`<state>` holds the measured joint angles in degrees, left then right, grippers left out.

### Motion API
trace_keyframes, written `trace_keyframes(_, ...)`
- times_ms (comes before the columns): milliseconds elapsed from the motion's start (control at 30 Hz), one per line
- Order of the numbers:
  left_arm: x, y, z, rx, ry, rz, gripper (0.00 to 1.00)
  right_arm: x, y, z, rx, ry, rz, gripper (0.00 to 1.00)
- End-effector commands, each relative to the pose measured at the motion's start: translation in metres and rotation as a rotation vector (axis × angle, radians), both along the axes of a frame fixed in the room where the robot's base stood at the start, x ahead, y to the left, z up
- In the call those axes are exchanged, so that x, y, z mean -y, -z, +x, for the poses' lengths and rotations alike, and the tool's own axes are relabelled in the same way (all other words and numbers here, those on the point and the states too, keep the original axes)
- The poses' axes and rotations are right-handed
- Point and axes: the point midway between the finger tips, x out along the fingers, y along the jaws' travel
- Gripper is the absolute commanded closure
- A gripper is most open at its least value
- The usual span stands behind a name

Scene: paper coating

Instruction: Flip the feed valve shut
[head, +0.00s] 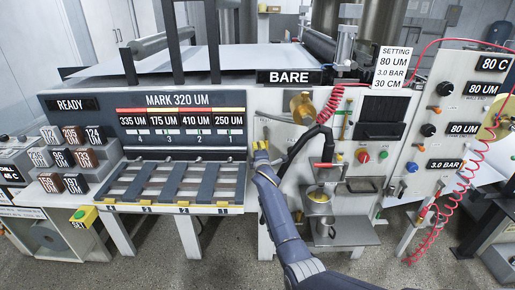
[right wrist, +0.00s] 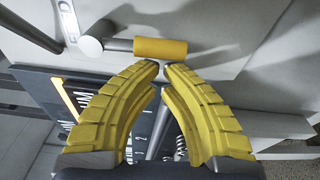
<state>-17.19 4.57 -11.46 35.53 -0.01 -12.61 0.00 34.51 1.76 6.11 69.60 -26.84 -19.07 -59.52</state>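My right gripper (right wrist: 162,68) has yellow ribbed fingers whose tips come together just below the handle. Nothing shows between them, and I cannot tell whether the tips touch the handle. In the head view my right gripper (head: 261,152) is at the white panel, just right of the display board, and it hides most of the valve. My left gripper is not in view.
A brass disc (head: 302,107), black hose and red coiled line (head: 329,105) are right of my gripper. Metal cups (head: 318,203) stand on shelves below. A slatted rack (head: 170,183) is to the left, with numbered blocks (head: 75,158) beyond. A control panel (head: 445,125) stands right.

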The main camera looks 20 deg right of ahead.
Motion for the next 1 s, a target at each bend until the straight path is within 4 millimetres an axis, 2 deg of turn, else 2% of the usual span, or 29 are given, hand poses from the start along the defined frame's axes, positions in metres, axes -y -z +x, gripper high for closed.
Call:
trace_keyframes(400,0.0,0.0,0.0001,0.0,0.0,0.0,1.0,0.0005,0.0007,0.0001,-0.002,0.0,-0.004,1.0)
trace_keyframes(1000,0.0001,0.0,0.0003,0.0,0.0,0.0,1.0,0.008,0.0045,-0.0031,-0.046,0.001,-0.106,1.0)
